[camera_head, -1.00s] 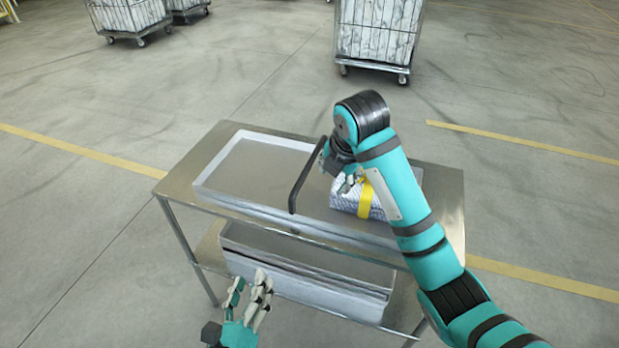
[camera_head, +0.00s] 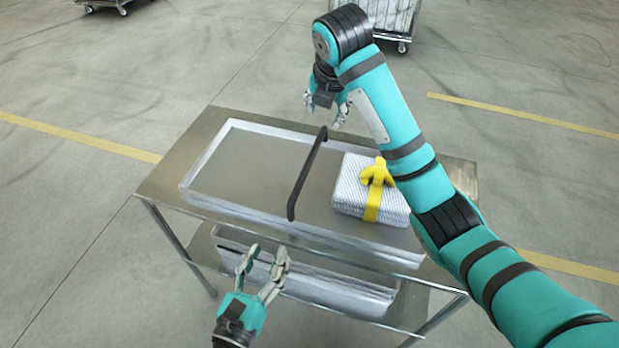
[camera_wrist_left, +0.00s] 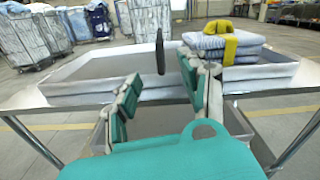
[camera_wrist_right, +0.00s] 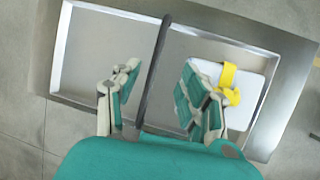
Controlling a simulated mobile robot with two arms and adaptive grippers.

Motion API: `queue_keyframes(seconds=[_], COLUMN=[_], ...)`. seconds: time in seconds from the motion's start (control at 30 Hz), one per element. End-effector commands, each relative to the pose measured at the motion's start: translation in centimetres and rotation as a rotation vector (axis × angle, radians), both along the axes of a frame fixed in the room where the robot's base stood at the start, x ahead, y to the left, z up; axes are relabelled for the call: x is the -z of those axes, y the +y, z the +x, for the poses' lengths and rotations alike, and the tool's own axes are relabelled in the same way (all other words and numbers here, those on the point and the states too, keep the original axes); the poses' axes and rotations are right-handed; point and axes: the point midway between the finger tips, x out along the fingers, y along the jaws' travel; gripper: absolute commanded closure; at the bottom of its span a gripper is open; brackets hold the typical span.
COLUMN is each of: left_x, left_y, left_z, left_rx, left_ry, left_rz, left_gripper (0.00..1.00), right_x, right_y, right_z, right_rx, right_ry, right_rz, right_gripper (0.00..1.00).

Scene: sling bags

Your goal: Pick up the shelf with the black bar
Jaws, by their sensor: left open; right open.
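The shallow grey metal tray (camera_head: 212,187) lies on the top of a steel table. The black bar (camera_head: 306,176) spans the tray crosswise, near its middle. My right gripper (camera_head: 326,112) is open above the tray's far edge; in the right wrist view the black bar (camera_wrist_right: 156,70) runs between its open fingers, apart from them as far as I can tell. My left gripper (camera_head: 262,268) is open at the near side, in front of the tray's near wall. In the left wrist view the bar (camera_wrist_left: 160,52) shows end-on between its fingers.
A striped folded bundle (camera_head: 350,185) with a yellow strap (camera_head: 376,185) lies in the tray right of the bar. Another tray (camera_head: 330,290) sits on the lower shelf. Wheeled laundry carts (camera_head: 390,18) stand far off. The tray's left part is empty.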

Motion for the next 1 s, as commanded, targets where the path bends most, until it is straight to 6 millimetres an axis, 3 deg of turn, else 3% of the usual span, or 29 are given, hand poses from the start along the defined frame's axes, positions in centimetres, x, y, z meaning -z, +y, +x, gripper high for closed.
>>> queue_keyframes(seconds=[0.17, 0.8, 1.0], left_x=[-0.1, -0.2, -0.1], left_y=[-0.6, -4.4, -5.1], left_z=[1.9, 13.6, 15.8], left_rx=[-0.002, -0.002, 0.0], left_ry=[-0.004, -0.003, -0.001], left_rz=[-0.001, -0.001, -0.001], left_gripper=[0.56, 0.56, 0.56], right_x=[1.8, 13.0, 15.0], right_y=[0.1, 0.8, 0.9], right_z=[0.7, 5.9, 6.9], right_rx=[0.002, 0.002, 0.001], right_ry=[0.005, 0.006, 0.004], right_rz=[0.0, 0.0, 0.0], right_gripper=[0.56, 0.56, 0.56])
